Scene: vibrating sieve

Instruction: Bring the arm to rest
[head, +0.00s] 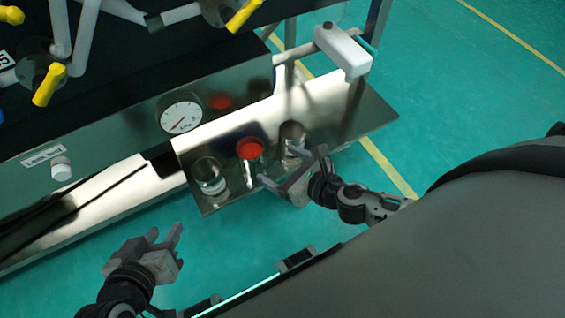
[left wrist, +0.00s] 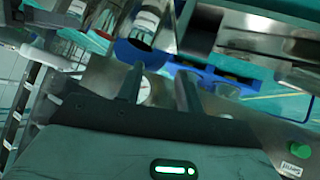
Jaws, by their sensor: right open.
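My left gripper (head: 165,237) hangs over the green floor at the lower left of the head view. Its two fingers are apart with nothing between them, and they also show apart in the left wrist view (left wrist: 160,92). My right gripper (head: 294,168) is at the front edge of the steel shelf (head: 225,136), fingers apart, close to a cup (head: 292,132) at the right of the row. I cannot tell whether it touches the cup or shelf. A red-topped item (head: 250,149) and a clear glass beaker (head: 210,177) stand farther left on the shelf.
A white block-shaped device (head: 342,50) stands behind the shelf's right part. The floor (head: 220,262) around my left gripper looks clear.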

